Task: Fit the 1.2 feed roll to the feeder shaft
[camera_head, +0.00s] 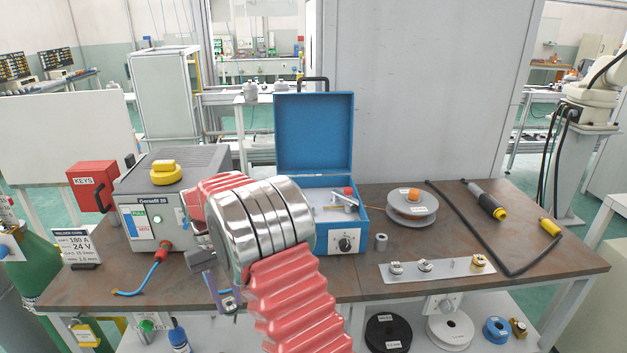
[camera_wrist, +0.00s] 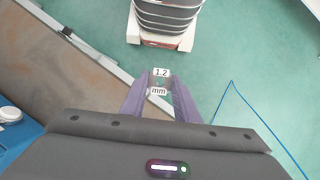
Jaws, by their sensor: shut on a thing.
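My gripper (camera_wrist: 160,98) shows two purple fingers in the wrist view, shut on a small piece labelled "1.2 mm", the 1.2 feed roll (camera_wrist: 160,82). The roll's body is mostly hidden between the fingers and behind its labels. In the head view the gripper (camera_head: 226,298) is partly hidden behind my arm, near the bench's front edge. The wire feeder (camera_head: 345,242) is a blue case with its lid up and a black dial in front. Fittings show inside it, but I cannot make out the feeder shaft.
A metal strip (camera_head: 447,268) with several small rolls lies on the bench right of the feeder. A small grey cylinder (camera_head: 381,242) stands beside the feeder. A wire spool (camera_head: 411,213), torch (camera_head: 488,203) and cable are behind. The power source (camera_head: 150,230) stands left.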

